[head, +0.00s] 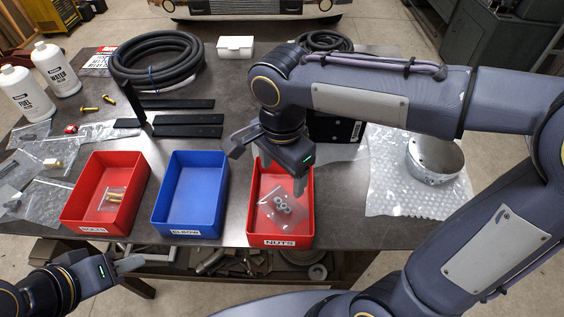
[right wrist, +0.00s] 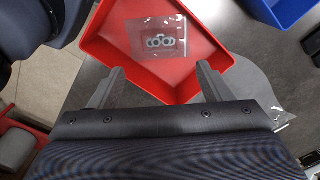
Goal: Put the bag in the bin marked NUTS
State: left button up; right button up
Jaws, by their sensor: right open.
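A small clear bag of nuts (head: 282,205) lies inside the red bin labelled NUTS (head: 281,241), towards its front. In the right wrist view the bag (right wrist: 160,42) lies flat on the floor of the red bin (right wrist: 190,85). My right gripper (head: 270,172) is over the back part of this bin. Its fingers are spread, with nothing between them, and the bag is apart from them. My left gripper (head: 130,265) is low at the left, in front of the table edge; its jaw opening cannot be made out.
A blue bin (head: 190,190) marked ELBOW and another red bin (head: 105,190) holding a bag of brass bolts stand to the left. A metal ring part (head: 434,160) sits on bubble wrap at the right. Bottles, hoses and black brackets occupy the back left.

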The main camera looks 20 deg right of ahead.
jog(key=s+d+f+n+t+y, duration=0.3)
jog(key=s+d+n+t, duration=0.2)
jog(key=s+d+n, duration=0.5)
jog(key=shift+s+d+n+t+y, duration=0.2)
jog(key=shift+d+n+t+y, duration=0.1)
jog(key=shift+d+n+y, duration=0.15)
